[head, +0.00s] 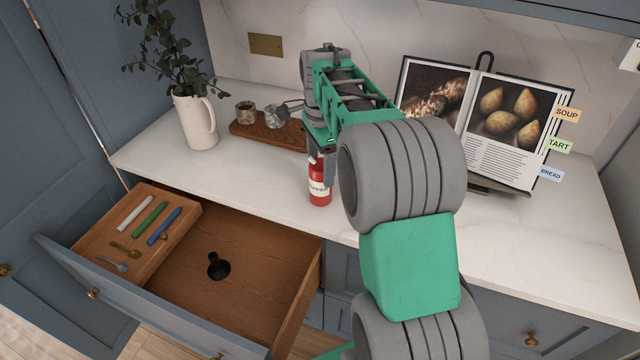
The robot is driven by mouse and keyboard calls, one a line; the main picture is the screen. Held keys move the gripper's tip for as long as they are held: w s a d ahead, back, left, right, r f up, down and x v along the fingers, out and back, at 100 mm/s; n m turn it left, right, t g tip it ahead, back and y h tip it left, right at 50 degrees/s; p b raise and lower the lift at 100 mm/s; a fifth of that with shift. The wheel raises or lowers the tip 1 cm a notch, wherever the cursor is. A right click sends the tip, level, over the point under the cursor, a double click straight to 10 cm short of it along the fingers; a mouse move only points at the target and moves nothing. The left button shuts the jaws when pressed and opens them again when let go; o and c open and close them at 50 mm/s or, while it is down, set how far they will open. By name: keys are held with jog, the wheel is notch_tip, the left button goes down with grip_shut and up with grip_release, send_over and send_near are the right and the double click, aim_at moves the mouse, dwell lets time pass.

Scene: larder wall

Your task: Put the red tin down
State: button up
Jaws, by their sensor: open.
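The red tin (319,190) stands upright on the white marble counter, near its front edge, with a pale label across its middle. My gripper (322,168) is right above and around the tin's top, pointing down, with its jaws open. My arm hides part of the tin's upper right side. I cannot tell whether a finger touches the tin.
An open drawer (255,222) below the counter holds a wooden tray (95,222) of candles and spoons and a black object (218,265). A white jug (196,122) with leaves, a wooden board (262,133) with cups, and an open cookbook (480,110) on a stand occupy the counter.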

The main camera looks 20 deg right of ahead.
aim_at(322, 181)
notch_tip(322, 181, down, 6)
jog(key=shift+d+r+p, duration=0.1)
jog(key=shift+d+p, duration=0.05)
jog(key=shift+p, duration=0.45)
grip_shut()
dwell(0.4)
jog(key=shift+r, duration=0.15)
